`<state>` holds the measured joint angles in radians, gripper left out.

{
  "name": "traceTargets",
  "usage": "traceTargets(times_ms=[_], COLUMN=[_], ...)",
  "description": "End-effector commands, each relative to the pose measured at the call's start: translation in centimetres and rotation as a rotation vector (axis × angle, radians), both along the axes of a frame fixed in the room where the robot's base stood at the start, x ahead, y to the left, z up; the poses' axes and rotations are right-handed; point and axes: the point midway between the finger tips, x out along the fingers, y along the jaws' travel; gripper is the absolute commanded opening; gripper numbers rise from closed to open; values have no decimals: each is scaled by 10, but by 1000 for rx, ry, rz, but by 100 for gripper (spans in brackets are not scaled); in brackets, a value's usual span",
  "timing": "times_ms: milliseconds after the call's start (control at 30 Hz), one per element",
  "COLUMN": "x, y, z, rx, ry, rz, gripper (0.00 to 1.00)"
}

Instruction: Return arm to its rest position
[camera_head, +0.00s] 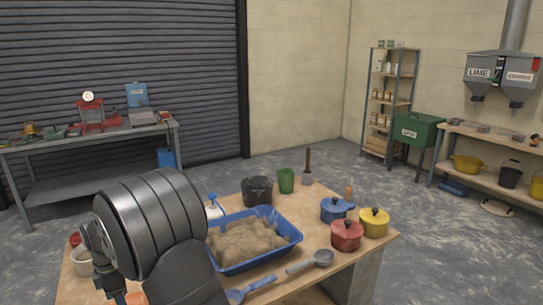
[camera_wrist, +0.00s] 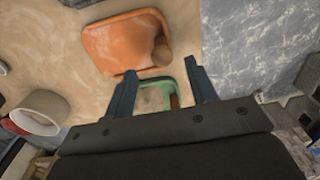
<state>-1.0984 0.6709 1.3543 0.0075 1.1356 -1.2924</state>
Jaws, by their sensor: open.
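In the wrist view, my gripper (camera_wrist: 160,70) is open, with its two dark fingers apart and nothing held between them. An orange piece (camera_wrist: 112,45) with a rounded brown part lies on the tan tabletop beyond the fingertips. A green-edged object (camera_wrist: 165,84) shows between the fingers, partly hidden by my gripper. In the head view, my arm rises over the left front of the wooden table (camera_head: 345,257), and its bulk hides that part of the table. My fingers cannot be made out there.
A blue tray (camera_head: 287,240) of sandy mortar sits beside my arm. Blue (camera_head: 333,210), red (camera_head: 346,236) and yellow (camera_head: 374,222) lidded pots stand to its right. A blue scoop (camera_head: 250,289) and grey ladle (camera_head: 310,262) lie in front. A pale round container (camera_wrist: 38,112) is left of my gripper.

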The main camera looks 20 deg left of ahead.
Motion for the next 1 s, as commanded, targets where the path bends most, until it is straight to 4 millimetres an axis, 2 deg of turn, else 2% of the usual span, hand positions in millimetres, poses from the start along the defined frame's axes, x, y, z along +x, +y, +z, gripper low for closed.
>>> traceTargets(times_ms=[33, 300, 1000], x=[12, 58, 163], y=[-6, -33, -122], z=[0, 9, 36], rx=[-12, -59, -201], ry=[10, 51, 141], rz=[6, 88, 275], gripper=[52, 52, 52])
